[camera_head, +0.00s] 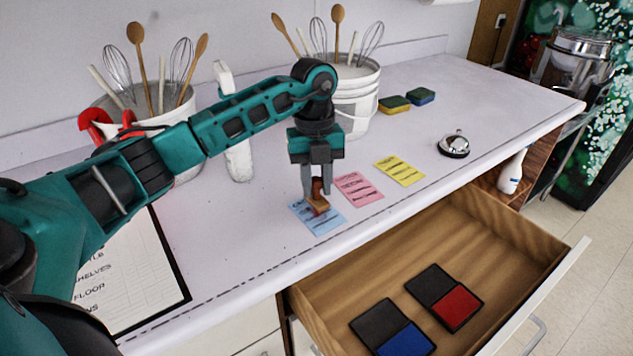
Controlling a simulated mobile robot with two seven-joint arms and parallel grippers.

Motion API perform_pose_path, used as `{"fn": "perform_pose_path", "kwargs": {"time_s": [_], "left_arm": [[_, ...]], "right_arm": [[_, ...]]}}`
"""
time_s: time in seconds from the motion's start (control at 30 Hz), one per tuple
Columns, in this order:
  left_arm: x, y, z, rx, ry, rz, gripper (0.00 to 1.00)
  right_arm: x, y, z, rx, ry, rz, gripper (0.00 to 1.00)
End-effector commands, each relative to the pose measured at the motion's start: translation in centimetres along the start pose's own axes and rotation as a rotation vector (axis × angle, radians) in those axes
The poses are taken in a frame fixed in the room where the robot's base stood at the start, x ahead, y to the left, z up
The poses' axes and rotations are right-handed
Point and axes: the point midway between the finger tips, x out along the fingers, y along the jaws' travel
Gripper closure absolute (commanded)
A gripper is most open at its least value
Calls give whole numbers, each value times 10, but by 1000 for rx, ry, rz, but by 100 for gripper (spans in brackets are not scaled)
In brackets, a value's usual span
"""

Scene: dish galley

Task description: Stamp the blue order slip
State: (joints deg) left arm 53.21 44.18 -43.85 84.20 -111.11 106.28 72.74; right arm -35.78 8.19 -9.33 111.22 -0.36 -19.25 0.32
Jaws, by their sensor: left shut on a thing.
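The blue order slip (324,222) lies flat on the white counter, leftmost of three slips. My left gripper (317,190) points down over it and is shut on a wooden stamp (319,203) with a reddish-brown handle. The stamp's base is on or just above the slip's upper part; I cannot tell whether it touches. It hides part of the slip. A pink slip (358,189) and a yellow slip (399,171) lie to the right. In the open drawer are an ink pad with a blue half (404,344) and one with a red half (456,307). My right gripper is not in view.
The wooden drawer (520,242) stands open below the counter's front edge. Utensil buckets (357,101) stand at the back. A bell (454,146) and sponges (394,104) are to the right, and a clipboard (140,283) is at the left. The counter right of the slips is mostly free.

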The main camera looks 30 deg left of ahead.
Motion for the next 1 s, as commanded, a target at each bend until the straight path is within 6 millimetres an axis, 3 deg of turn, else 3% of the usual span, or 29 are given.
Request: {"fn": "perform_pose_path", "kwargs": {"time_s": [0.5, 1.0], "left_arm": [[-41, 0, -4, -1, -2, -3, 91], [-44, 0, -5, 0, -1, -1, 91]], "right_arm": [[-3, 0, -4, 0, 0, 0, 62], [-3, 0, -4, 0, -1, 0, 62]]}}
